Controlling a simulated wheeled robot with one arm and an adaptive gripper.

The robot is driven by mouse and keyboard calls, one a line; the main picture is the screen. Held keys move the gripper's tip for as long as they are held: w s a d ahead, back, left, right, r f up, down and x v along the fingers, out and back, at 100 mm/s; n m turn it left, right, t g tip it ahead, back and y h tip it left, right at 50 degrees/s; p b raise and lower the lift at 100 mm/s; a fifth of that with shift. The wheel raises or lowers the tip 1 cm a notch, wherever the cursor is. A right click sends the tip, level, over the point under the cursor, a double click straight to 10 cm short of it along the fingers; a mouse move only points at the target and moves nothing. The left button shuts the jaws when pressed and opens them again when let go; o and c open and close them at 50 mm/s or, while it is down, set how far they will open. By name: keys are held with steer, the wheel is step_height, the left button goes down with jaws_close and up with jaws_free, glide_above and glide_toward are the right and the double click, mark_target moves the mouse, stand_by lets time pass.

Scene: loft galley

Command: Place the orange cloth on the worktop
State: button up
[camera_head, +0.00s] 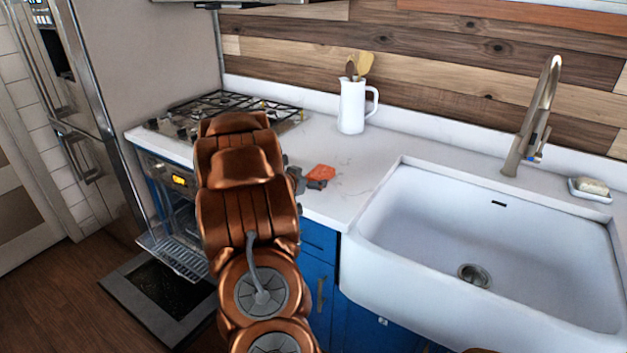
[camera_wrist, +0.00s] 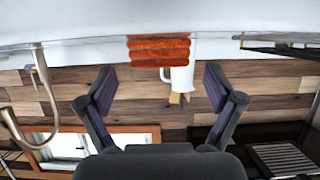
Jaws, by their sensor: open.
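The orange cloth (camera_head: 321,172) lies on the white worktop (camera_head: 345,200), between the hob and the sink, near the front edge. In the wrist view, which is upside down, the cloth (camera_wrist: 158,48) looks like a folded, layered stack resting on the worktop. My gripper (camera_head: 309,183) is low over the worktop beside the cloth, partly hidden by my arm in the head view. In the wrist view my gripper (camera_wrist: 158,85) is open, its two dark fingers spread apart. The cloth is beyond the fingertips, with nothing between them.
A white jug (camera_head: 352,107) with wooden utensils stands behind the cloth against the wall. A gas hob (camera_head: 270,108) is left, above an open oven door (camera_head: 172,255). The white sink (camera_head: 440,225) and tap (camera_head: 530,120) are right. A soap dish (camera_head: 590,196) sits far right.

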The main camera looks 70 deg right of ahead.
steer(key=b+v, duration=0.1)
steer(key=v, duration=0.8)
steer(key=shift+w+a, duration=0.1)
